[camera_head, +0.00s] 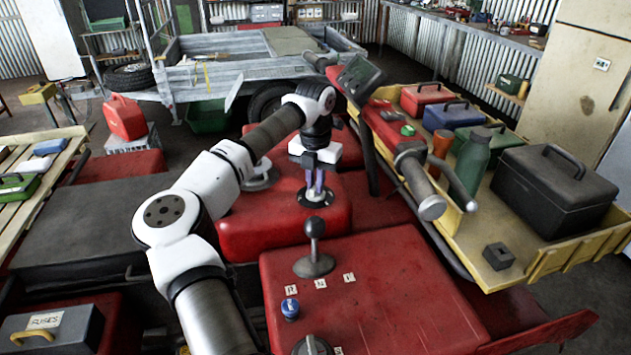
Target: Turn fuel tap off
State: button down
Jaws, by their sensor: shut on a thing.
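My gripper (316,182) points down over the red tank (262,225), just behind the gear lever. Its fingers are shut on a small fitting at a black round base (315,198) on top of the tank. The fingers hide most of the fitting, so I cannot tell its shape, which way it is turned, or whether it is the fuel tap. A dark round knob (312,346) shows at the bottom edge of the red front panel (375,300), partly cut off. A blue knob (290,309) stands on the same panel.
A black ball-topped gear lever (314,228) stands close in front of my gripper. The handlebar grip (421,185) is to the right. A yellow tray (562,258) with a black case (552,190) and a green bottle (473,160) lies beyond it. A grey trailer stands behind.

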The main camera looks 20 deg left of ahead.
jog(key=m, duration=1)
dwell(0.5)
jog(key=c, duration=1.5)
grip_release()
jog(key=shift+o, duration=0.2)
jog(key=shift+r, duration=0.15)
notch_tip(320, 180, up, 14)
jog(key=b, duration=0.2)
jog(key=shift+f, duration=0.2)
